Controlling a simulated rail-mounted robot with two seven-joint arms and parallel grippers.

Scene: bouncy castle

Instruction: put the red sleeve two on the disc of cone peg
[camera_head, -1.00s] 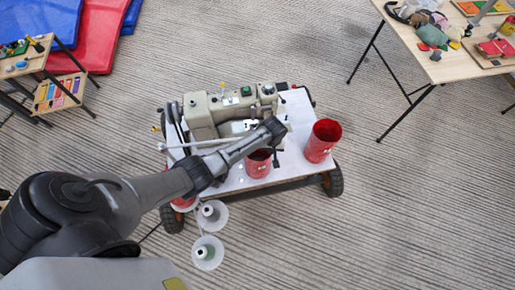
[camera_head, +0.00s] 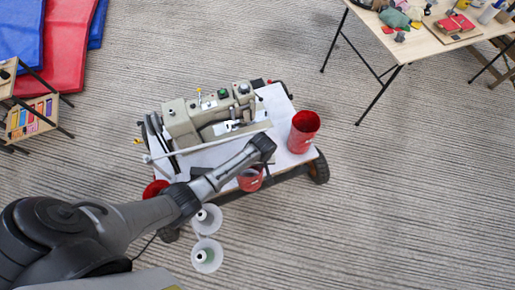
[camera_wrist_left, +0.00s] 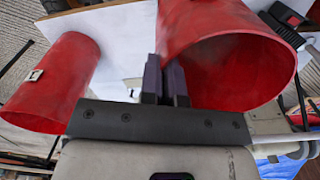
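One red sleeve (camera_head: 250,181) hangs at my left gripper (camera_head: 266,150), over the front edge of the white cart top. In the left wrist view, my left gripper's fingers (camera_wrist_left: 165,85) are close together on the rim of this sleeve (camera_wrist_left: 225,35), whose open end faces the camera. A second red sleeve (camera_head: 303,131) stands on the cart's right end. A third red sleeve (camera_head: 155,188) is at the cart's left end, partly hidden by my arm. Two pale discs with cone pegs, one upper (camera_head: 207,219) and one lower (camera_head: 207,256), are below the cart in the picture. My right gripper is out of view.
A beige sewing machine (camera_head: 208,115) occupies the back of the wheeled cart (camera_head: 283,113). A wooden table (camera_head: 435,50) with clutter is at upper right. A small shelf (camera_head: 30,118) and red and blue mats (camera_head: 68,45) are at left. The floor at right is clear.

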